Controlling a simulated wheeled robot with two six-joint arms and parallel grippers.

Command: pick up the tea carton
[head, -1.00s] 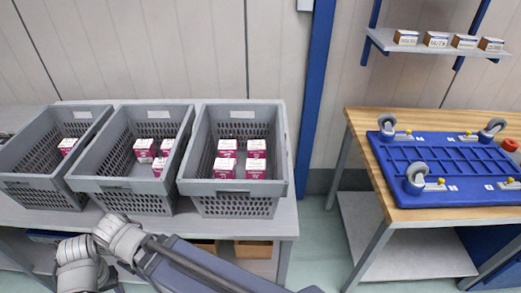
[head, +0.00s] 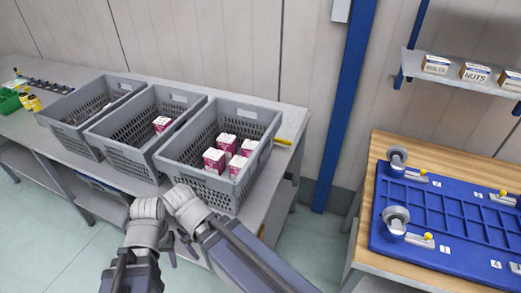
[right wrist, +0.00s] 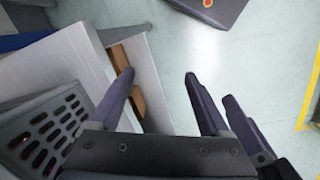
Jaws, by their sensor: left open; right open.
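Several pink-and-white cartons, apparently the tea cartons, stand in the right grey crate (head: 265,117); one of them is the front-left carton (head: 213,160). Another carton (head: 161,124) shows in the middle crate (head: 186,97). Their labels are too small to read. My left gripper (head: 180,243) is open and empty, low in front of the right crate and outside it. Its fingers are small and partly covered by my arms. In the right wrist view my right gripper (right wrist: 158,78) is open, with nothing between its fingers, over the floor beside the table.
The left crate (head: 88,108) stands beside the others on a grey table (head: 62,137); its contents are hidden. Green and yellow containers (head: 28,101) are at the far left. A wooden bench (head: 372,168) with a blue wheeled frame (head: 455,215) stands right. Floor (head: 305,250) is clear between.

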